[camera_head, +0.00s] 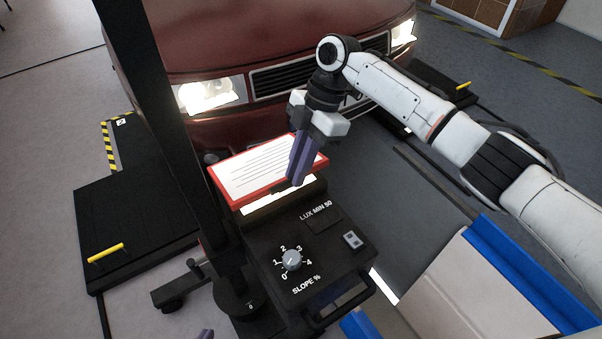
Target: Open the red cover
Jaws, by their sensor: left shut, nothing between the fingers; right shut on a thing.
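The red cover (252,173) has a red rim and a white lined label. It sits tilted up over the top of a black device (262,241), with a gap at its near edge where a lit strip (272,203) shows. My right gripper (297,178) comes down from above, its purple fingers shut on the near right edge of the cover. The fingers hide part of that edge. Only a purple tip of my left gripper (207,334) shows at the bottom edge, shut and empty, apart from the device.
The device carries a slope dial (291,260) and a small switch (352,241). A black post (160,110) rises on its left. A red car (260,40) with lit headlights stands close behind. A blue-edged object (470,290) lies at lower right.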

